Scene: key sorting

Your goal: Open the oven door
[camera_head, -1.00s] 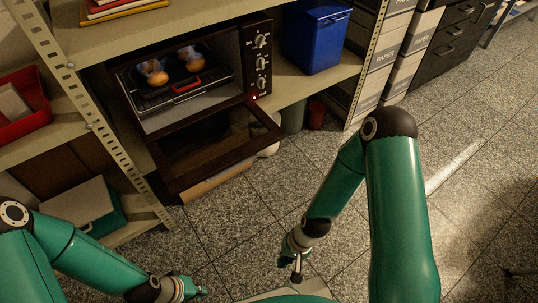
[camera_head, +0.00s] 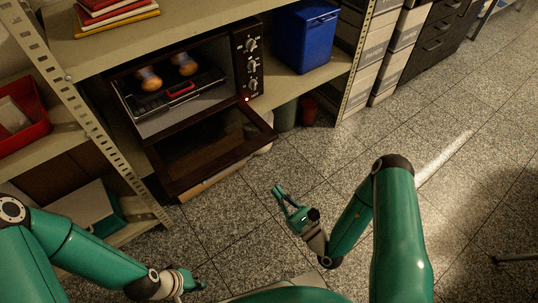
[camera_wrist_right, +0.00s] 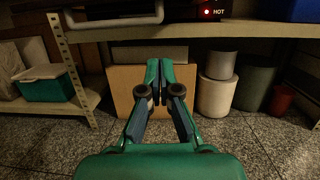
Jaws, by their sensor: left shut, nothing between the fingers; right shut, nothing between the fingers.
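The oven (camera_head: 243,70) sits on a shelf in the head view, with control knobs on its right side. Its door (camera_head: 210,147) is folded down and open, jutting out past the shelf edge. Inside are a dark tray with a red handle (camera_head: 181,88) and two roundish, brownish items. My right gripper (camera_head: 279,190) is shut and empty, in front of and below the door's right side, apart from it. It also shows in the right wrist view (camera_wrist_right: 158,68). My left gripper (camera_head: 203,285) is shut and empty low at the bottom of the head view, away from the oven.
A blue bin (camera_head: 305,37) stands right of the oven. Books (camera_head: 115,14) lie on the shelf above. A red box (camera_head: 22,125) is at left, and a green-and-white case (camera_head: 95,208) is low left. The floor in front is clear.

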